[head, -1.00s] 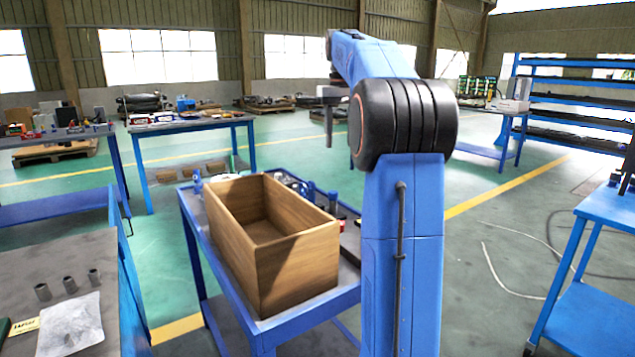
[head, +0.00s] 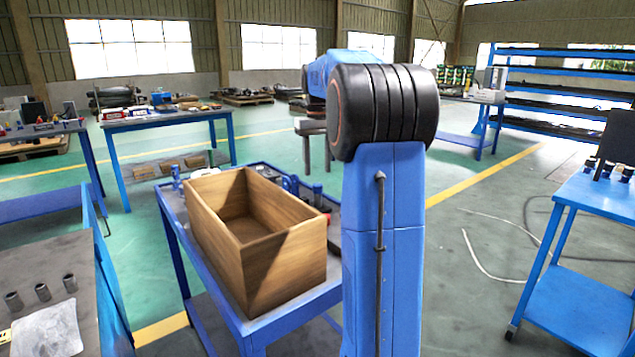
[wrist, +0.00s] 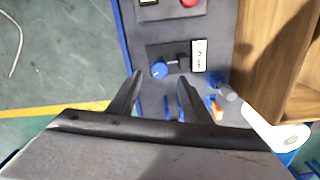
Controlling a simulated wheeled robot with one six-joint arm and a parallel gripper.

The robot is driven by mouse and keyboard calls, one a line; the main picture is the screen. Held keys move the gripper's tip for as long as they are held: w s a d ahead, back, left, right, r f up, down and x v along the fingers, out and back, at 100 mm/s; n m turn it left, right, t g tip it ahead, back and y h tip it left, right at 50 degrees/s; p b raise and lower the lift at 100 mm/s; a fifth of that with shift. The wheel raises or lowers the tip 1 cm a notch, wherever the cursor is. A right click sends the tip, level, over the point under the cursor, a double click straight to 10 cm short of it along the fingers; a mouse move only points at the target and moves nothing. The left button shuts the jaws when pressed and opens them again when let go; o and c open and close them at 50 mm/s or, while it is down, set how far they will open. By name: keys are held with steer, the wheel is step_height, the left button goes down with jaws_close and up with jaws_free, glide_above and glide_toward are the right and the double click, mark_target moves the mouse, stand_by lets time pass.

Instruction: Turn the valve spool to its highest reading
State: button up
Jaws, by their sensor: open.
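In the wrist view, a round blue knob (wrist: 159,69), apparently the valve spool, sits on a dark plate on the cart. A short stem runs from it toward a white label (wrist: 198,55) with dark marks, too small to read. My gripper (wrist: 158,78) is open. Its two dark fingers point toward the knob, one to either side in the picture; I cannot tell how far above it they are. In the head view, my gripper (head: 317,170) hangs over the far side of the cart, behind the wooden box.
An open wooden box (head: 285,270) stands on the blue cart (head: 262,335), close beside the plate. A red button (wrist: 190,2), a grey cylinder (wrist: 228,92) and a white-ended part (wrist: 290,138) lie near the knob.

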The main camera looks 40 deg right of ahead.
mark_target(318, 184)
steer(key=shift+f, duration=2.9)
steer(key=c, duration=1.1)
